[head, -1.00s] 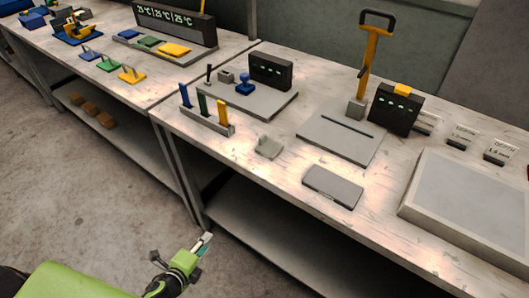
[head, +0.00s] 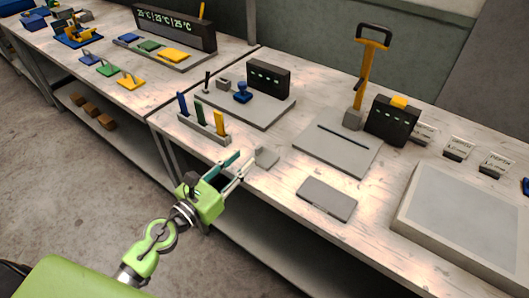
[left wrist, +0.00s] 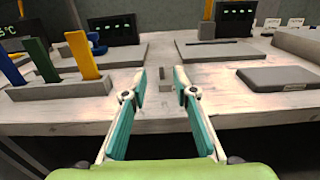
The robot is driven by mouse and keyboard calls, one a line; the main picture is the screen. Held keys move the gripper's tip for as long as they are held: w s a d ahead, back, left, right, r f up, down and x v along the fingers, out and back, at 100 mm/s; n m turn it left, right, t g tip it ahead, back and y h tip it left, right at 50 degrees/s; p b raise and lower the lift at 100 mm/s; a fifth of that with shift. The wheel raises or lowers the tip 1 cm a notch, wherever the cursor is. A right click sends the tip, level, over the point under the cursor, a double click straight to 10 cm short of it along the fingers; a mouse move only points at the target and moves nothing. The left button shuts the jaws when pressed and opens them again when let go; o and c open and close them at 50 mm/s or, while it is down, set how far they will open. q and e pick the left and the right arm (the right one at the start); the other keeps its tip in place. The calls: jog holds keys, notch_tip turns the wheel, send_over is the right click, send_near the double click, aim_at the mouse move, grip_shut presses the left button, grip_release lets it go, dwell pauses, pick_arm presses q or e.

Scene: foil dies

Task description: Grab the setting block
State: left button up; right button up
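The small grey block with a raised part, which I take to be the setting block (head: 265,157), lies near the bench's front edge. It also shows between and beyond my fingers in the left wrist view (left wrist: 165,86). My left gripper (head: 245,164) is open, its fingers pointing at the block from the front edge. The fingertips are close to the block; I cannot tell whether they touch it. Nothing is held between the fingers (left wrist: 160,78). My right gripper is not in view.
A rack (head: 205,128) with blue, green and yellow handled pieces stands just left of the block. A flat grey plate (head: 327,198) lies to its right. Behind are a press with an orange lever (head: 366,75) and a dark display box (head: 269,76). A shallow tray (head: 462,212) is at the right.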

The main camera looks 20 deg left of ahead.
aim_at(256, 149)
pick_arm(q)
jog(key=x, duration=0.5)
jog(key=f+p+x, duration=0.1)
jog(key=x, duration=0.2)
jog(key=shift+w+d, duration=0.1)
jog(key=shift+d, duration=0.1)
jog(key=shift+r, duration=0.1)
jog(key=shift+c, duration=0.2)
grip_shut()
